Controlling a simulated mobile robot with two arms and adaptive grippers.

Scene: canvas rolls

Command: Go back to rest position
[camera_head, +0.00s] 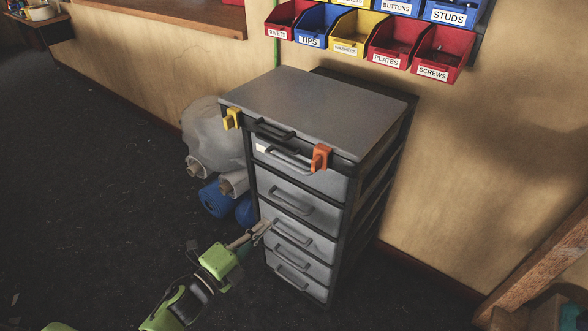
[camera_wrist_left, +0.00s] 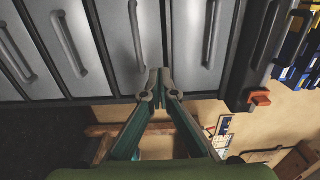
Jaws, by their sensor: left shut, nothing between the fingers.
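My left gripper (camera_head: 264,228) is at the front of a grey drawer cabinet (camera_head: 318,98), around the height of its middle drawers. Its fingers are shut and empty, and they show from close up in the left wrist view (camera_wrist_left: 158,82). The cabinet's drawers with grey bar handles (camera_wrist_left: 136,35) lie just past the fingertips in that view. I cannot tell whether the fingertips touch the cabinet. My right gripper is in neither view.
Labelled bins (camera_head: 390,44) hang above. Dark floor (camera_head: 90,190) at left is open.

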